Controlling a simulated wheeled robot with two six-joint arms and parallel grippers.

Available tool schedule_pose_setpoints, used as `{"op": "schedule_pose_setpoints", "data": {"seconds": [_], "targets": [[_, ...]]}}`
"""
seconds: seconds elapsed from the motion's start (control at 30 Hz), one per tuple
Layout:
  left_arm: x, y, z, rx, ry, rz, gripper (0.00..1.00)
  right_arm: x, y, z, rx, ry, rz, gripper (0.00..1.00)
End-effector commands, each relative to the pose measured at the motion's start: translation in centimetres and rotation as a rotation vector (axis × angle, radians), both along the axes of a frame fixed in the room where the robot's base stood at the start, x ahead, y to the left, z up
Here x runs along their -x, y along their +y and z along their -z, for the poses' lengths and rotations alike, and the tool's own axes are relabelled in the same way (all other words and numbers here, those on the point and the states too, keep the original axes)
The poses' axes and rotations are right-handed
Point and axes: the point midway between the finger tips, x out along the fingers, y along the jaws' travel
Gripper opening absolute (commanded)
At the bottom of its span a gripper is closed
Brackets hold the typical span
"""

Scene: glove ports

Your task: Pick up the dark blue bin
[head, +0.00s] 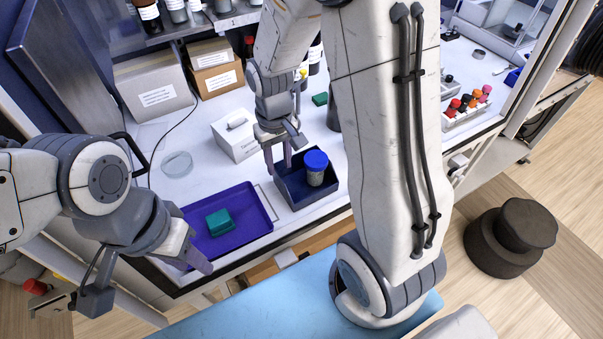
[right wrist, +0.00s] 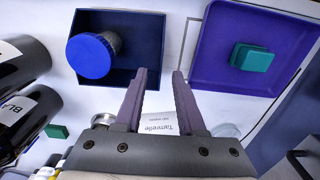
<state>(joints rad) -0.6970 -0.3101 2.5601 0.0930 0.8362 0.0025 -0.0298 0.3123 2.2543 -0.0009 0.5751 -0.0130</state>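The dark blue bin (head: 297,202) stands on the white work surface and holds a jar with a blue lid (head: 316,165). In the right wrist view the bin (right wrist: 130,32) is at upper left, with the blue-lidded jar (right wrist: 90,55) inside. My right gripper (head: 279,165) is open at the bin's left side in the head view. My left gripper (head: 205,266) is by the purple tray's front left; only one finger shows clearly.
A purple tray (head: 254,222) with a green block (head: 220,222) lies left of the bin. A white box (head: 235,136) stands behind it. A clear dish (head: 177,164), cardboard boxes (head: 155,88) and dark bottles are further back. A tube rack (head: 466,112) is at right.

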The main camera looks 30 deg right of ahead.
Motion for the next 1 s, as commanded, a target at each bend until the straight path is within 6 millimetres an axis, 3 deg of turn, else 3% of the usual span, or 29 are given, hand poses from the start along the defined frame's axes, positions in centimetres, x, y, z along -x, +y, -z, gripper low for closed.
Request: {"op": "schedule_pose_setpoints", "data": {"seconds": [0.1,0.37,0.7,1.0], "targets": [[0.0,0.0,-0.3,0.0,0.0,0.0,0.38,0.1,0.1,1.9,0.0,0.006,-0.003,0.39],[0.0,0.0,-0.8,0.0,0.0,0.0,0.38,0.1,0.3,3.8,0.0,0.003,-0.005,0.39],[0.0,0.0,-2.1,0.0,0.0,0.001,0.38,0.1,0.3,7.8,0.0,0.004,-0.005,0.39],[0.0,0.0,-2.0,0.0,0.0,0.001,0.38,0.0,0.3,8.4,0.0,0.0,-0.005,0.39]]}}
